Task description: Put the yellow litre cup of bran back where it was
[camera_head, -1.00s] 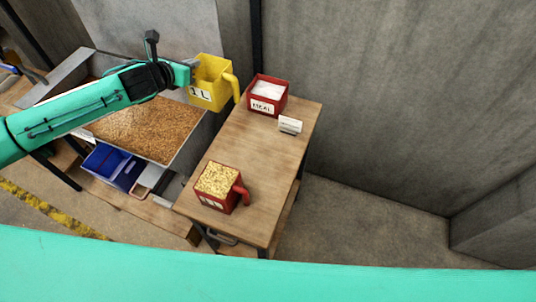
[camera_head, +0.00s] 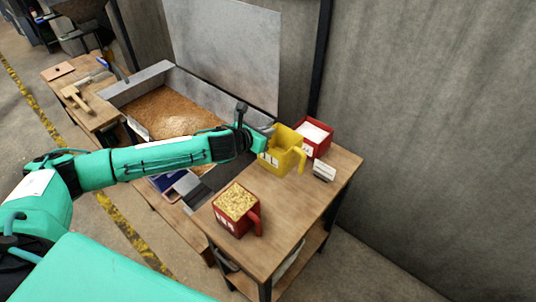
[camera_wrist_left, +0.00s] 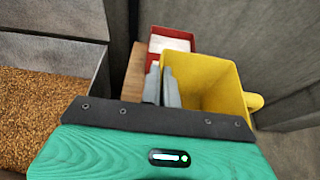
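The yellow litre cup (camera_head: 278,156), marked 1 L, is upright at the far part of the small wooden table (camera_head: 275,215), its handle to the right. My left gripper (camera_head: 268,134) is at the cup's left side. In the left wrist view, the fingers of this gripper (camera_wrist_left: 162,86) are close together on the left wall of the yellow cup (camera_wrist_left: 205,85). The part of the inside I see is bare yellow; no bran shows there. I cannot tell whether its base touches the table. My right gripper is not in view.
A red box of white meal (camera_head: 316,139) stands close behind the cup. A small white card (camera_head: 324,171) stands right of it. A red cup of flakes (camera_head: 237,207) stands at the table's near left. A metal trough of grain (camera_head: 165,112) lies left. The table's middle is clear.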

